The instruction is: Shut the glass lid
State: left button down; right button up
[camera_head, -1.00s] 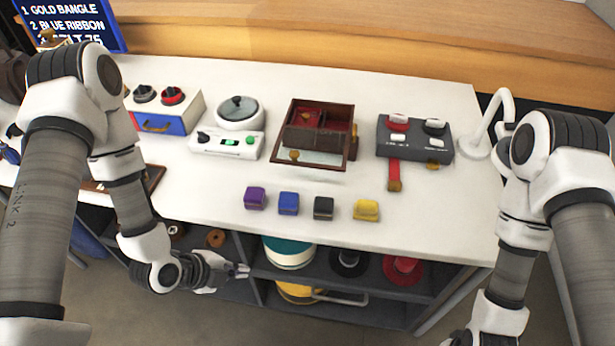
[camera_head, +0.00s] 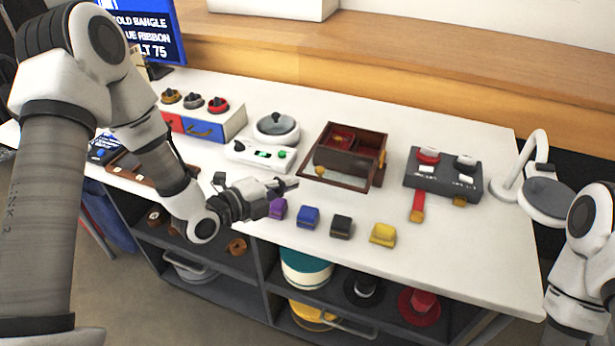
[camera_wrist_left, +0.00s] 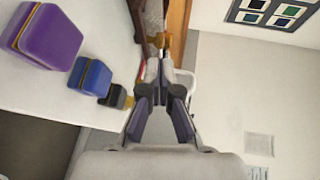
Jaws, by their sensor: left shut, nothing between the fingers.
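A dark wooden box (camera_head: 350,162) with red-lined compartments stands open on the white table. Its wood-framed glass lid (camera_head: 345,180) is folded down at the front, with a brass knob (camera_head: 320,170) near its left edge. My left gripper (camera_head: 294,184) is shut and empty, just left of the lid and apart from it in the head view. In the left wrist view, the closed fingers (camera_wrist_left: 160,70) point toward a brass knob (camera_wrist_left: 160,40) and the dark wood edge; whether they touch cannot be told. My right gripper is out of view.
A purple block (camera_head: 278,208), a blue block (camera_head: 308,217), a black block (camera_head: 342,227) and a yellow block (camera_head: 383,235) line the table front. A white scale (camera_head: 262,155) stands left of the box, a grey switch unit (camera_head: 443,180) right.

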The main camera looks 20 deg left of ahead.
aim_at(316, 172)
pick_arm(q)
jog(key=x, duration=0.5)
jog(key=shift+d+r, duration=0.1)
jog(key=shift+w+d, duration=0.15)
jog(key=shift+w, duration=0.25)
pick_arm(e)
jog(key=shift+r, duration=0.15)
pick_arm(q)
jog(key=shift+w, duration=0.1)
